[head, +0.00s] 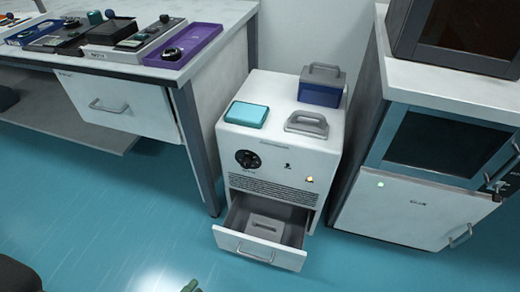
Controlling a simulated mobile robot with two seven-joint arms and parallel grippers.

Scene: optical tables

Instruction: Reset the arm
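Only a small greenish tip of my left gripper (190,286) shows at the bottom edge of the head view. It is in front of the white cabinet (270,150) and apart from it. The rest of this gripper is cut off by the frame, so its opening and any held thing cannot be seen. My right gripper is not in view.
The cabinet's lower drawer (258,247) is pulled out, with a grey handled lid or box (264,226) inside. A teal box (246,114), a blue handled box (321,86) and a grey handled piece (307,124) are on top. Tables flank it; the floor is clear.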

